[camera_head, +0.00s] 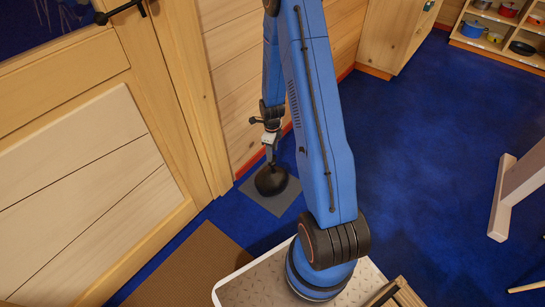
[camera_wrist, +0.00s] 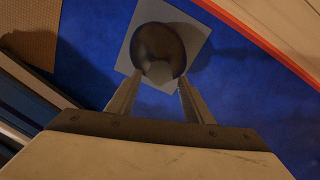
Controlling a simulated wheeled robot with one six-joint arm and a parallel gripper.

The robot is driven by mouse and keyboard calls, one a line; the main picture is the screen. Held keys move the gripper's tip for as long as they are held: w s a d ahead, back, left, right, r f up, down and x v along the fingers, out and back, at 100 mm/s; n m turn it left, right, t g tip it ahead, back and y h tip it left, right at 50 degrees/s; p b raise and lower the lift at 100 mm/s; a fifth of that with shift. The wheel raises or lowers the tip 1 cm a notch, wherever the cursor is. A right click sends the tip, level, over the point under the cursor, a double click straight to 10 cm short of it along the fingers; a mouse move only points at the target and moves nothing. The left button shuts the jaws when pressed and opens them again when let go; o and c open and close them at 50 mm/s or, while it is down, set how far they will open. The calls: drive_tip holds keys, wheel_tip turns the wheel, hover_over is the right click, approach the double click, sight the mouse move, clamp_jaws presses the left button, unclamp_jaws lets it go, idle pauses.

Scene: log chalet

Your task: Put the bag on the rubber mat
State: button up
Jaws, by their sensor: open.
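A dark, rounded bag (camera_head: 271,180) sits on a grey rubber mat (camera_head: 292,189) on the blue floor, beside the wooden wall. In the wrist view the bag (camera_wrist: 158,52) lies over the grey mat (camera_wrist: 198,36), with mat showing around most of it. My gripper (camera_head: 271,158) is just above the bag, pointing down. In the wrist view its two fingers (camera_wrist: 156,97) are spread apart at the near side of the bag, with nothing between them but mat and floor. Whether a fingertip touches the bag I cannot tell.
A wooden door (camera_head: 80,150) stands at left, with a brown doormat (camera_head: 185,268) before it. A shelf with pots (camera_head: 500,38) is at the back right. A pale wooden table leg (camera_head: 507,195) stands at right. Blue floor (camera_head: 420,150) between is clear.

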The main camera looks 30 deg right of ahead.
drive_tip(key=s+a+r+n+t, duration=0.1)
drive_tip(key=s+a+r+n, duration=0.3)
drive_tip(key=r, duration=0.7)
drive_tip(key=s+a+r+n+t, duration=0.15)
drive_tip(key=r+n, duration=0.35)
drive_tip(key=r, duration=0.7)
drive_tip(key=s+a+r+n, duration=0.4)
drive_tip(key=r+n, duration=0.1)
drive_tip(key=r, duration=0.6)
drive_tip(key=s+a+r+n, duration=0.2)
drive_tip(key=s+r+n, duration=0.1)
drive_tip(key=s, duration=0.4)
drive_tip(key=s+a+r+n+t, duration=0.1)
drive_tip(key=s+a+r+n, duration=0.1)
drive_tip(key=s+r+n, duration=0.2)
drive_tip(key=s+a+r+n+t, duration=0.1)
drive_tip(key=s+a+r+n, duration=0.1)
drive_tip(key=s+r+n, duration=0.2)
drive_tip(key=s+n, duration=0.3)
drive_tip(key=s, duration=0.2)
drive_tip(key=shift+s+r, duration=0.25)
drive_tip(key=shift+s, duration=0.15)
